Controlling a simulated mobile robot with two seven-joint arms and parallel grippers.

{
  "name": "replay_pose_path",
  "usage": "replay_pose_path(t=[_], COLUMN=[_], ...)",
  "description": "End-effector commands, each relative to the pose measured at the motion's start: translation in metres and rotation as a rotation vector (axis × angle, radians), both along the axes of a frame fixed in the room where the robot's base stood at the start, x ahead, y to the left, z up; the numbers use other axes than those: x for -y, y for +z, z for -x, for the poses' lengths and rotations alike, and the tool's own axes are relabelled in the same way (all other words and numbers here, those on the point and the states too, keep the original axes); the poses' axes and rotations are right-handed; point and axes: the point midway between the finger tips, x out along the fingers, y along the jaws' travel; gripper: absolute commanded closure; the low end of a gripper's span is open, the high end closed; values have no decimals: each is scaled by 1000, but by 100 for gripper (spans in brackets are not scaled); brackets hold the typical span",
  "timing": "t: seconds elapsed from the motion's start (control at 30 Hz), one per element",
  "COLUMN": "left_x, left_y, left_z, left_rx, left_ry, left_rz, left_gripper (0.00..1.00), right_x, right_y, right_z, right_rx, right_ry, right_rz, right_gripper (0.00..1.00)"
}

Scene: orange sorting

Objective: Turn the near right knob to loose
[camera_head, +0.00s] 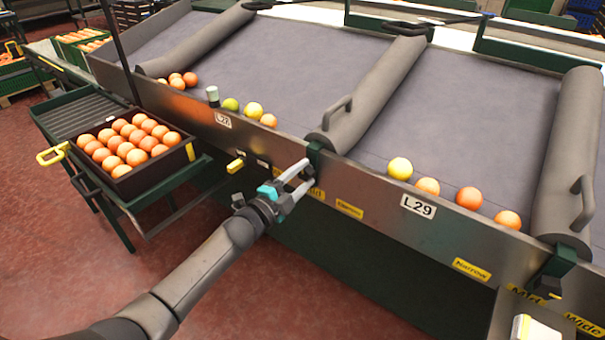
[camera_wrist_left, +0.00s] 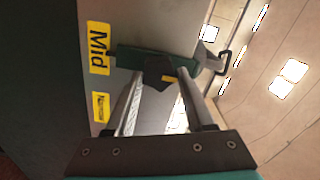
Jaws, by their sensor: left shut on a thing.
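My left gripper (camera_head: 305,174) is at the front wall of the sorting bench, just below the lower end of the middle grey divider. Its fingers are shut around a dark knob (camera_head: 311,175) under a green bracket (camera_head: 315,155). In the left wrist view the black knob (camera_wrist_left: 157,71) with a yellow mark sits between the fingertips (camera_wrist_left: 160,84); which way the mark points is hard to tell. Another dark knob (camera_head: 548,288) with a yellow mark is under the right divider, with nothing on it. My right gripper is not in view.
Yellow labels, Mid (camera_wrist_left: 98,48) and Narrow (camera_wrist_left: 101,107), are on the wall beside the knob. Oranges and yellow fruit lie along the bench's lower edge by the L29 sign (camera_head: 418,206). A dark crate (camera_head: 150,178) of oranges stands left. Red floor (camera_head: 270,300) is open in front.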

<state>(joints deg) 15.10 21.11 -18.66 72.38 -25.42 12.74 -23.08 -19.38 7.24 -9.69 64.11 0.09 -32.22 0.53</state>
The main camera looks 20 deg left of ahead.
Motion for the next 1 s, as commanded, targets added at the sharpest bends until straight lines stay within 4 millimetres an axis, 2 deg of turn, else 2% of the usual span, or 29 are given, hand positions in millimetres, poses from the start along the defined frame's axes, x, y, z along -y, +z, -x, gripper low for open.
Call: replay_pose_path(t=[0.53, 0.57, 0.8, 1.0], left_x=[0, 0, 0, 0], left_y=[0, 0, 0, 0], left_z=[0, 0, 0, 0], left_rx=[-8, -8, -7, -8], left_ry=[0, 0, 0, 0], left_rz=[25, 25, 23, 22], left_gripper=[100, 44, 17, 16], right_x=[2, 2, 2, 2], right_y=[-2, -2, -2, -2], right_z=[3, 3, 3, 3], right_rx=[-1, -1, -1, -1], right_ry=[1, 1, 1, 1], right_rz=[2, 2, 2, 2], right_gripper=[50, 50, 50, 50])
